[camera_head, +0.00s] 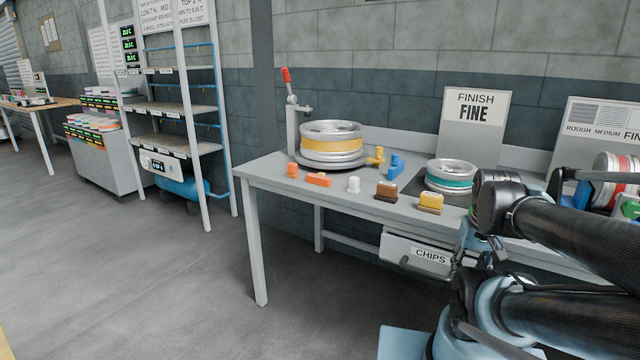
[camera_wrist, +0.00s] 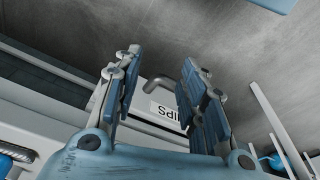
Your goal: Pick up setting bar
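No piece is labelled as the setting bar, so I cannot tell for sure which it is. An orange bar-shaped piece (camera_head: 318,179) lies near the left front of the grey workbench (camera_head: 262,178). A blue piece (camera_head: 396,166) and a yellow piece (camera_head: 376,156) stand beside the wheel with a yellow band (camera_head: 333,145). My gripper (camera_wrist: 163,66) is open and empty in the wrist view, its two fingers wide apart. The drawer labelled CHIPS (camera_wrist: 172,114) shows between and behind the fingers. In the head view my arm is at the right, in front of the bench, away from these pieces.
Small orange (camera_head: 292,170), white (camera_head: 354,185), brown (camera_head: 386,191) and yellow (camera_head: 431,202) pieces line the bench front. A teal-banded wheel (camera_head: 450,176) sits near my arm. A lever post (camera_head: 292,125) rises behind. A shelf rack (camera_head: 178,110) stands left; the floor between is clear.

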